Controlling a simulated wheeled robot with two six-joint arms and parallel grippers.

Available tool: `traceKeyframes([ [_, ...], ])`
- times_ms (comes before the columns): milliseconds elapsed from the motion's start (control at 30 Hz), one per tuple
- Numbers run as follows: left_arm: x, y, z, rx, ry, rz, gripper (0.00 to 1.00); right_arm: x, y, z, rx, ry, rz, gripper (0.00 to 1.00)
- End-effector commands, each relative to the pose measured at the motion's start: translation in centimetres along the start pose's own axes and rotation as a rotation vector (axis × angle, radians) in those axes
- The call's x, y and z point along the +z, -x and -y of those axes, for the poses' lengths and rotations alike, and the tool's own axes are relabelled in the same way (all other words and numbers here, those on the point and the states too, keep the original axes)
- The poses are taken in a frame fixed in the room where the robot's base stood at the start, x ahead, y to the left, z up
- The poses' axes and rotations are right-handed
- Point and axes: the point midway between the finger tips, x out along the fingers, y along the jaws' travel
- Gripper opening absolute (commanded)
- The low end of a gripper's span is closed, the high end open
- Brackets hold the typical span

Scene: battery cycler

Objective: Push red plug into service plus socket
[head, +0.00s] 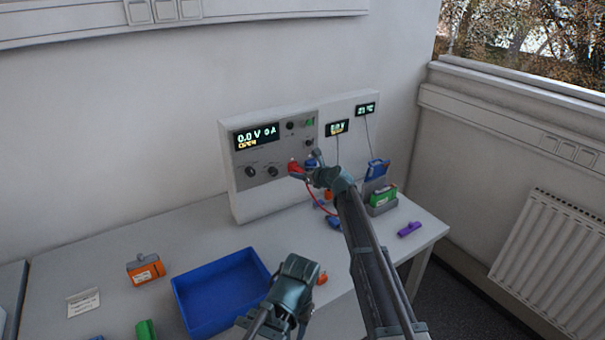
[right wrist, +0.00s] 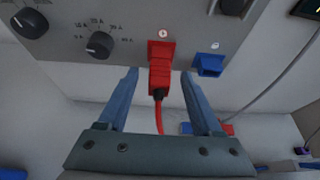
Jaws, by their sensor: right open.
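The red plug (right wrist: 159,76) sits at the red service plus socket (right wrist: 160,50) on the cycler's front panel, its nose end at the socket mouth; how deep it sits cannot be told. Its red cable (right wrist: 160,118) hangs down. My right gripper (right wrist: 163,75) is open, with one finger on each side of the plug and gaps visible on both sides. In the head view my right gripper (head: 303,167) is at the panel's lower right, partly hiding the sockets. My left gripper (head: 290,285) is low over the table by the blue tray; its jaws are unclear.
A blue socket (right wrist: 209,64) is just right of the red one. The cycler (head: 240,195) stands against the wall. A blue tray (head: 180,295), an orange battery pack (head: 145,269) and a purple object (head: 409,229) are on the table. A green pack (head: 383,195) stands in a holder at right.

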Motion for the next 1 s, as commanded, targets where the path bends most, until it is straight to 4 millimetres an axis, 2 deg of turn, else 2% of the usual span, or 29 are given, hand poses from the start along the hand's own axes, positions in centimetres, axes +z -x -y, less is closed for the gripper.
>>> traceKeyframes([
  [167, 0.0, 0.4, 0.0, 0.000, 0.000, 0.000, 0.50, 0.1, 0.9, 0.0, -0.001, -0.001, 0.000, 0.67],
  [267, 0.1, 1.2, 0.1, 0.000, 0.000, 0.000, 0.50, 0.2, 2.6, -0.1, -0.001, -0.001, 0.000, 0.67],
  [500, 0.2, 3.3, 0.3, 0.000, 0.000, 0.000, 0.50, 0.2, 8.0, -0.2, -0.001, -0.001, 0.000, 0.67],
  [700, 0.3, 4.6, 0.4, 0.000, -0.001, 0.000, 0.50, 0.2, 11.6, -0.1, -0.001, -0.002, 0.000, 0.67],
  [833, 0.3, 5.0, 0.5, 0.000, -0.001, 0.000, 0.50, 0.1, 13.0, -0.1, 0.000, 0.000, 0.000, 0.67],
  [1000, 0.3, 5.2, 0.5, 0.000, -0.001, 0.000, 0.50, 0.0, 13.8, 0.0, 0.000, 0.000, 0.000, 0.67],
])
